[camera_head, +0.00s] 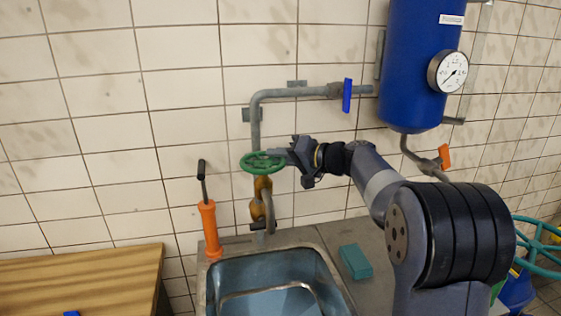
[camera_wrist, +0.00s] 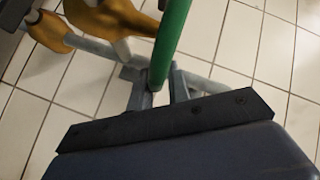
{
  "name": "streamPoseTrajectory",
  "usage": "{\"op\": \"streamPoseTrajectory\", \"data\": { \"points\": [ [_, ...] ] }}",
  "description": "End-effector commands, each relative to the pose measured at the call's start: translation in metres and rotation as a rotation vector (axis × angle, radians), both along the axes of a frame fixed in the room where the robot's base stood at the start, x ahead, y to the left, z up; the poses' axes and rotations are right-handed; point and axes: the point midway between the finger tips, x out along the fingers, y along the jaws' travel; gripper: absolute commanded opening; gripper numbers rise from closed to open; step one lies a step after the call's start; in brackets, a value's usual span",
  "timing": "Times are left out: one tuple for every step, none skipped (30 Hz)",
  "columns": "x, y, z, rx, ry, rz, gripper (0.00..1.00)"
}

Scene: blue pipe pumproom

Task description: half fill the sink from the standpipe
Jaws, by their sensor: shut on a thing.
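The standpipe (camera_head: 257,206) is brass-coloured and stands at the back edge of the sink against the tiled wall. Its green handwheel (camera_head: 262,164) lies flat on top. My gripper (camera_head: 282,156) reaches in from the right and is shut on the handwheel's rim. In the wrist view the green rim (camera_wrist: 172,40) passes between the two fingers, with brass parts behind it. The metal sink (camera_head: 232,268) is below, cut off by the lower picture edge. A pale curved line shows inside the basin; I cannot tell the water level. No stream is clearly visible.
A blue tank with a gauge (camera_head: 447,71) hangs at the upper right. A blue lever (camera_head: 347,95) and an orange lever (camera_head: 444,157) sit on pipes. A wooden table (camera_head: 90,280) is at left.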

Motion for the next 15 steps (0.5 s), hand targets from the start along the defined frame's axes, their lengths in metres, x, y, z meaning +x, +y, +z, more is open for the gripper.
{"op": "streamPoseTrajectory", "data": {
  "points": [
    [0.0037,-0.0009,-0.0056,-0.006,0.002,0.031,0.00],
    [0.0045,-0.0003,-0.0058,-0.005,0.004,0.054,0.00],
    [0.0053,0.0008,-0.0049,-0.005,0.004,0.081,0.00],
    [0.0061,0.0016,-0.0047,-0.005,0.005,0.101,0.00],
    [0.0066,0.0022,-0.0044,-0.005,0.006,0.119,0.00],
    [0.0073,0.0029,-0.0044,-0.006,0.006,0.140,0.00],
    [0.0075,0.0035,-0.0045,-0.006,0.007,0.155,0.00],
    [0.0079,0.0038,-0.0043,-0.007,0.006,0.166,0.00],
    [0.0079,0.0042,-0.0046,-0.007,0.006,0.179,0.00],
    [0.0081,0.0044,-0.0047,-0.007,0.007,0.186,0.00],
    [0.0083,0.0045,-0.0049,-0.007,0.007,0.191,0.00],
    [0.0082,0.0046,-0.0051,-0.007,0.007,0.197,0.00],
    [0.0081,0.0046,-0.0052,-0.008,0.007,0.199,0.00],
    [0.0079,0.0047,-0.0054,-0.008,0.007,0.200,0.00],
    [0.0078,0.0047,-0.0055,-0.008,0.007,0.200,0.00]
  ]
}}
